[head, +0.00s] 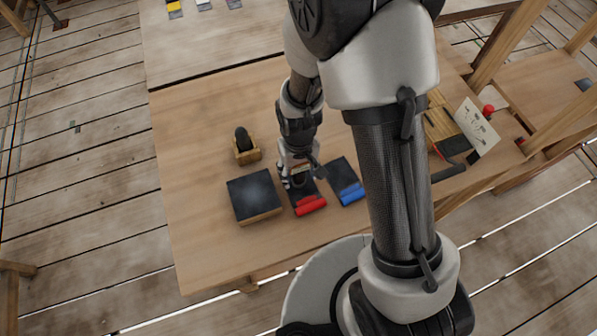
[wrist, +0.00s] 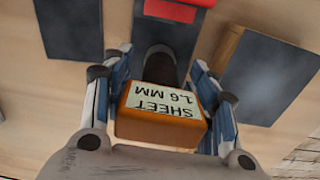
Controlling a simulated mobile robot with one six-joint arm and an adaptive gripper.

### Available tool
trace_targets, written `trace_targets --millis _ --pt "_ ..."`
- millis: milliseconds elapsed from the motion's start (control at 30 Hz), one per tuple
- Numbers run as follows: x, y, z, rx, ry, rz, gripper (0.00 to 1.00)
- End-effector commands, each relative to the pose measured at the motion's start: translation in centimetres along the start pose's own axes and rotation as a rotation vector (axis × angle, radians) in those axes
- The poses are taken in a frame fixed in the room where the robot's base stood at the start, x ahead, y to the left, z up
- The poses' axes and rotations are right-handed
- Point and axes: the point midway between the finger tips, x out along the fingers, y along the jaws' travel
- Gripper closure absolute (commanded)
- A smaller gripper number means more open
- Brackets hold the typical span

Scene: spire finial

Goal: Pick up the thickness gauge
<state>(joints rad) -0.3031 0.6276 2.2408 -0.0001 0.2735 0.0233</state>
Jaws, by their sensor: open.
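An orange-brown block labelled "SHEET 1.6 MM" (wrist: 160,118), which I take to be the thickness gauge, sits between the fingers of my gripper (wrist: 162,92) in the wrist view. A dark rounded part (wrist: 160,66) shows just beyond it. My gripper is open, with one finger on each side of the block; whether they touch it I cannot tell. In the head view my gripper (head: 299,181) is low over the table, at the dark pad with a red bar (head: 311,205). There it mostly hides the block.
A dark-topped block (head: 253,195) stands left of my gripper and a dark pad with a blue bar (head: 347,181) lies to the right. A wooden holder with a dark knob (head: 246,153) stands behind left. The table's left part (head: 195,235) is clear.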

Motion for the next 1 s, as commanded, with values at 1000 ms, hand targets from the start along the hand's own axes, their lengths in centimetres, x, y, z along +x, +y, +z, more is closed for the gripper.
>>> trace_targets --millis 1000 --pt "0.14 0.00 0.00 0.000 0.000 0.000 0.85"
